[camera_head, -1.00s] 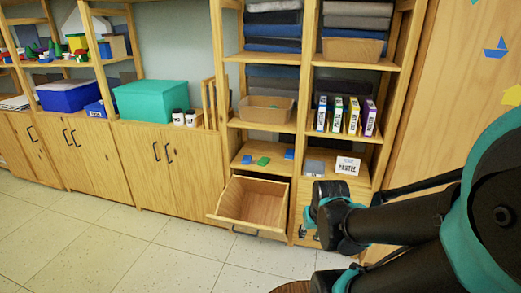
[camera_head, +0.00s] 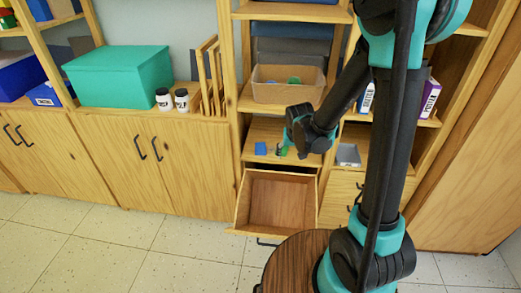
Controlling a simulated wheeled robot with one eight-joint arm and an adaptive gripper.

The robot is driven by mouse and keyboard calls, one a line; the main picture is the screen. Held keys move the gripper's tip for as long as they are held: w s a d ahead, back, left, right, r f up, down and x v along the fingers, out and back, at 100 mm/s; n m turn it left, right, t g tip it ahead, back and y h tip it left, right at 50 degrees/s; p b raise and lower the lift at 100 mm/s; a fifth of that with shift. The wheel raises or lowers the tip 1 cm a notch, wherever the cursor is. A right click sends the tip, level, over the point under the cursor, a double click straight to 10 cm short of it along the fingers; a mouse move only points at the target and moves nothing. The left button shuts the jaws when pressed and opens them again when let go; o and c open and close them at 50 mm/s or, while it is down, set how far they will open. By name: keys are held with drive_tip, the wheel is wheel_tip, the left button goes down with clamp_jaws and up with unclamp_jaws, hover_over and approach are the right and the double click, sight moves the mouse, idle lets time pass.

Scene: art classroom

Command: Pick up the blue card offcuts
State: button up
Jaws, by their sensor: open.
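A small flat blue piece (camera_head: 260,148), which looks like blue card, lies on the left of the low shelf above the open drawer. A green piece (camera_head: 284,151) lies to its right, partly covered by my gripper. My gripper (camera_head: 287,146) is open at this shelf, right of the blue piece and apart from it in the picture. Its fingers are small and dark, and I cannot tell whether they touch the green piece. The right part of this shelf is hidden behind my gripper and wrist.
The empty open drawer (camera_head: 281,200) juts out below the shelf. A cardboard bin (camera_head: 287,92) with small coloured items stands on the shelf above. A grey tray (camera_head: 348,155) is to the right. Uprights frame the narrow shelf opening.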

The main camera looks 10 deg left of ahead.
drive_tip(key=w+a+f, duration=0.5)
drive_tip(key=a+f, duration=0.4)
drive_tip(key=a, duration=0.4)
hover_over(260, 150)
drive_tip(key=s, duration=0.3)
drive_tip(key=shift+w+d+f, duration=0.1)
drive_tip(key=shift+w+d, duration=0.05)
drive_tip(key=shift+d, duration=0.05)
drive_tip(key=shift+w+x, duration=0.15)
drive_tip(key=shift+x, duration=1.15)
drive_tip(key=shift+w+x, duration=0.15)
drive_tip(key=shift+x, duration=1.2)
drive_tip(key=shift+c, duration=0.3)
drive_tip(key=c, duration=1)
